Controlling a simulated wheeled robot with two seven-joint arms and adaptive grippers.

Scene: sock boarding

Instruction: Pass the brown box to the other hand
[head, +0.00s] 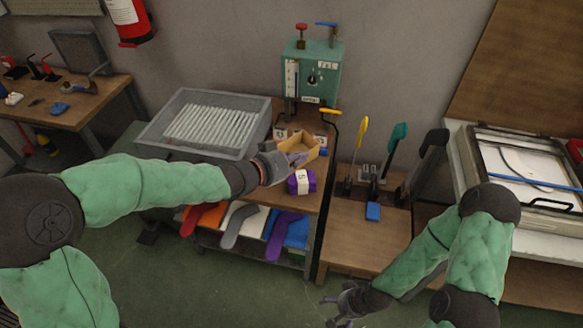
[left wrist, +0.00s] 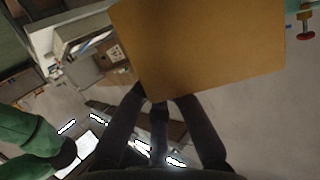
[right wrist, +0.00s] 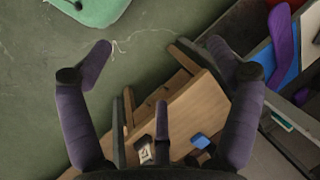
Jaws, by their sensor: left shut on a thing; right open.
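The brown box (head: 299,147) is an open-topped tan carton, seen in the head view above the wooden bench in front of the green machine. My left gripper (head: 290,160) is shut on its near left side. In the left wrist view the box (left wrist: 205,45) fills the top middle, with my left fingers (left wrist: 165,98) against its lower edge; the contact is partly hidden. My right gripper (head: 343,302) is low at the bottom of the head view, apart from the box. In the right wrist view its fingers (right wrist: 160,60) are spread wide with nothing between them.
A purple packet (head: 301,182) lies on the bench near the box. A grey tray of white rods (head: 155,137) stands left. A green machine (head: 330,80) stands behind. Upright yellow, teal and black boards (head: 394,150) stand right. Coloured socks (head: 240,222) hang below. Floor between the arms is clear.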

